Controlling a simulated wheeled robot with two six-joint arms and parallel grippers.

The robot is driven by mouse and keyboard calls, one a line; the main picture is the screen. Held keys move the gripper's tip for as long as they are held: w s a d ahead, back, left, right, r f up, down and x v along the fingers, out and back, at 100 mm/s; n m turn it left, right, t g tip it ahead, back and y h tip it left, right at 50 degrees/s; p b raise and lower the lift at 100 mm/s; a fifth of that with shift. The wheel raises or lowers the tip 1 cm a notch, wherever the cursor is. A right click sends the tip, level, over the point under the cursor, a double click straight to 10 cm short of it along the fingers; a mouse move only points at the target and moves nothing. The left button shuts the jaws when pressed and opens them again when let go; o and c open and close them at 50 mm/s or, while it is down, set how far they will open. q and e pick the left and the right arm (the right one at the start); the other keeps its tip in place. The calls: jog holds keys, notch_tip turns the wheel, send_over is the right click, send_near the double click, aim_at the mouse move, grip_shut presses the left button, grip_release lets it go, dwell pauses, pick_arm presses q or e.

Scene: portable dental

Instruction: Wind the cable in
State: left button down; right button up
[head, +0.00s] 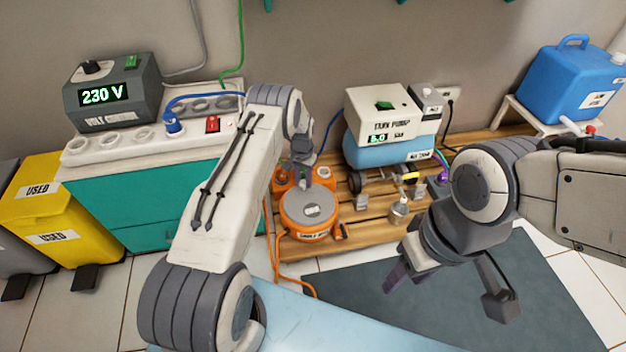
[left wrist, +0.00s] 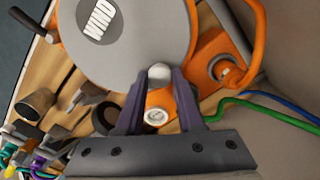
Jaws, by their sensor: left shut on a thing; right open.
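The orange cable reel (head: 312,232) with a grey top disc stands on the wooden pallet, left of the pump. In the left wrist view the disc (left wrist: 122,45) carries a label reading WIND. My left gripper (head: 303,178) reaches down at the reel's back edge. In the left wrist view its dark fingers (left wrist: 158,88) are shut on a pale round knob (left wrist: 158,72) at the disc's rim. The orange cable (head: 274,245) runs from the reel's left side down onto the floor. My right gripper (head: 448,292) is open and empty above the dark mat.
The tank pump (head: 378,115) stands right of the reel, with a small metal bottle (head: 399,212) in front. The teal cabinet (head: 150,200) with the volt control box (head: 112,95) is at the left. The dark mat (head: 375,300) looks clear.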

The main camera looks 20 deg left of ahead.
aim_at(315, 188)
pick_arm(q)
jog(key=d+m, duration=0.1)
jog(key=w+m, duration=0.1)
jog(key=m, duration=0.1)
jog(key=shift+d+m, duration=0.3)
jog(key=shift+d, duration=0.1)
jog(key=shift+w+d+m, duration=0.1)
jog(key=shift+d+m, duration=0.35)
jog(key=shift+m, duration=0.4)
jog(key=shift+w+d+m, duration=0.1)
jog(key=shift+d+m, duration=0.3)
jog(key=shift+m, duration=0.45)
jog(key=shift+s, duration=0.1)
jog(key=c, duration=0.5)
grip_release()
jog(key=shift+c, duration=0.2)
jog(key=shift+r, duration=0.1)
notch_tip(315, 188, up, 10)
jog(key=p, duration=0.5)
jog(key=shift+r, duration=0.15)
